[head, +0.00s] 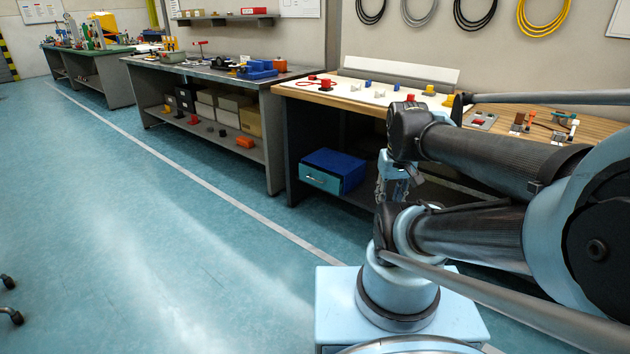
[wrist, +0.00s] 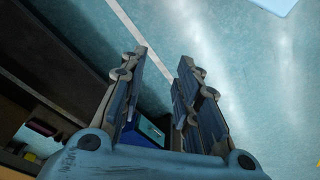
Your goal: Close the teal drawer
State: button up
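The teal drawer (head: 321,180) is the front of a blue cabinet (head: 346,166) on the lower shelf of the near workbench. How far it stands out from the cabinet I cannot tell. In the wrist view, part of the blue cabinet (wrist: 143,136) shows low between the fingers, with a teal edge. My gripper (wrist: 164,60) is open and empty, its two fingers apart. In the head view it hangs in front of the bench, right of the drawer, partly hidden by my arm. I see no contact with the drawer.
The near workbench (head: 352,100) carries a red button and several small blocks. Its dark side panel (head: 296,150) stands left of the cabinet. A second bench (head: 215,75) with boxes below is further left. The blue floor (head: 170,200) in front is clear.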

aim_at(332, 182)
jog(key=k, duration=0.55)
jog(key=z, duration=0.15)
jog(key=i, duration=1.6)
jog(key=u, duration=0.15)
